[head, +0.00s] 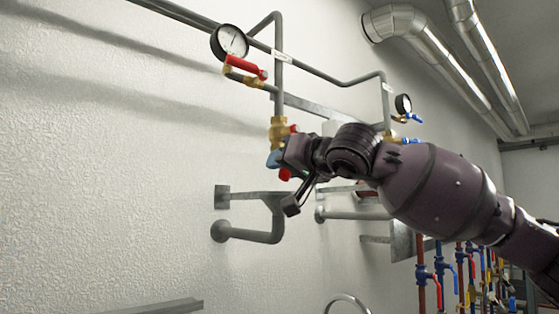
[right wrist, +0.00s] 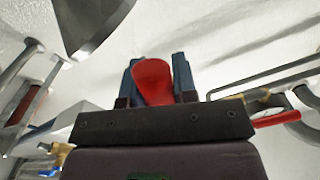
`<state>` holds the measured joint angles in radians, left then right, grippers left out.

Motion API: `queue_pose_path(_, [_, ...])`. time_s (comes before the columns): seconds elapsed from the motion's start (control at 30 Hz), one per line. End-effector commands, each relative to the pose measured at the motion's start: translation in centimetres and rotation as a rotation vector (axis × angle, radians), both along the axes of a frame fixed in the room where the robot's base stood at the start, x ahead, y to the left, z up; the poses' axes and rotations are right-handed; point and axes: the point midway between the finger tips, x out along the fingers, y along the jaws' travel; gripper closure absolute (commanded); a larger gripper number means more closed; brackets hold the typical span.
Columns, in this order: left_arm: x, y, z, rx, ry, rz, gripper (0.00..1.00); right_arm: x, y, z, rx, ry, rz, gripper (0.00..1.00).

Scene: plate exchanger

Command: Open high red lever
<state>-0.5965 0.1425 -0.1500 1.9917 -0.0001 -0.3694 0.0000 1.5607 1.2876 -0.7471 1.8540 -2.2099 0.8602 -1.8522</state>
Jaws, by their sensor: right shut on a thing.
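In the right wrist view a red lever (right wrist: 152,82) stands between the two blue fingers of my right gripper (right wrist: 158,75), which is shut on it. In the head view my right gripper (head: 277,160) is at the brass valve (head: 278,131) on the vertical grey pipe. Small red parts (head: 286,174) show around its fingers, and the rest of the lever is hidden behind the gripper. Another red lever (head: 245,67) sits higher up, below a round white gauge (head: 231,42), clear of the gripper. My left gripper is not in view.
Grey pipes run along the white textured wall, with a bracket (head: 245,193) below the gripper. A second gauge (head: 403,104) with a blue handle is farther right. Red and blue pipes (head: 440,265) stand at lower right. The space left of the gripper is open.

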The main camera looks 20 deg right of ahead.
Motion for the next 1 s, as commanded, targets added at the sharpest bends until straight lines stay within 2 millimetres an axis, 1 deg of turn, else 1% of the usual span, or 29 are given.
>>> queue_pose_path(0.47, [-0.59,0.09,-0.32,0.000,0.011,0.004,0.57,0.10,-0.06,-0.27,-0.016,-0.001,0.000,1.00])
queue_pose_path(0.5, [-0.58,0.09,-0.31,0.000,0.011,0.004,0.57,0.09,-0.05,-0.26,-0.015,-0.001,0.000,0.71])
queue_pose_path(0.63, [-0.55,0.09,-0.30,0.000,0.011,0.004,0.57,0.08,-0.07,-0.20,-0.014,-0.002,0.000,0.51])
queue_pose_path(0.67, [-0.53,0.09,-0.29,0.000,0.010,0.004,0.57,0.08,-0.07,-0.19,-0.014,-0.002,0.000,0.48])
queue_pose_path(1.0, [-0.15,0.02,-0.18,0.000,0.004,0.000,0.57,-0.23,-0.22,-0.10,-0.013,-0.004,-0.001,0.48])
